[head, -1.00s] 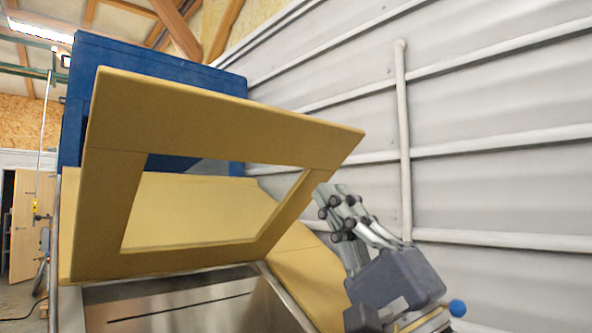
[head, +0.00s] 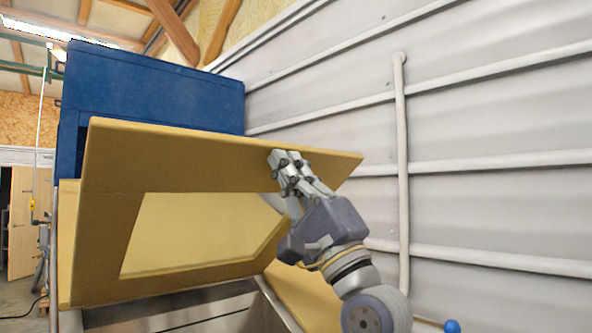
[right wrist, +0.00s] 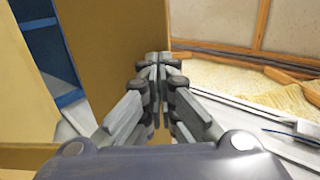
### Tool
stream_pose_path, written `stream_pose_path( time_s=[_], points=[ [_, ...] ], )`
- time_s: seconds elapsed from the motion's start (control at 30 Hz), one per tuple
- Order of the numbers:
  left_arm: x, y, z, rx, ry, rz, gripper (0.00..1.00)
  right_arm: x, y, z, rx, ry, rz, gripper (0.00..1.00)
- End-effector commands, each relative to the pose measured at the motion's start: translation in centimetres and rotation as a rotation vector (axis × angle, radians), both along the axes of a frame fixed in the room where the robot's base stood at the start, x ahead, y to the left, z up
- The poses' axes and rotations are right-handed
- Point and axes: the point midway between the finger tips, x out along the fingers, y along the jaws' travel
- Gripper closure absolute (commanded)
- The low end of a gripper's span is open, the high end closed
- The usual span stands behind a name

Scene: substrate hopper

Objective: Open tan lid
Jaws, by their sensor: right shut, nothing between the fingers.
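The tan lid (head: 110,165) is a thick frame with a large rectangular opening. It stands tilted up over the hopper in the head view, its upper edge raised and leaning toward me. My right gripper (head: 279,158) is shut and empty, with its fingertips at the underside of the lid's upper bar, right of the middle. In the right wrist view the shut fingertips (right wrist: 158,60) lie in front of the lid's tan board (right wrist: 115,60); I cannot tell whether they touch it. My left gripper is not in view.
A blue box-shaped housing (head: 160,90) stands behind the lid. The hopper's metal front (head: 180,312) is below it. A grey panelled wall with a vertical pipe (head: 404,160) rises at the right.

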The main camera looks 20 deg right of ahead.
Motion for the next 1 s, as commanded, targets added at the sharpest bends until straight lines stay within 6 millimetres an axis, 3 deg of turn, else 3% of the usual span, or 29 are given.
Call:
stream_pose_path(
  time_s=[0.3,0.7,1.0],
  points=[
    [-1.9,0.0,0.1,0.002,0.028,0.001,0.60,0.1,0.0,0.2,-0.001,0.002,0.000,1.00],
    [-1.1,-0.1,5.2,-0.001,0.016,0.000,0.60,3.0,1.1,4.6,-0.027,0.074,0.001,1.00],
    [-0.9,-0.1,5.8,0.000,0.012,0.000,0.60,4.4,1.6,5.5,-0.026,0.072,0.000,1.00]
  ],
)
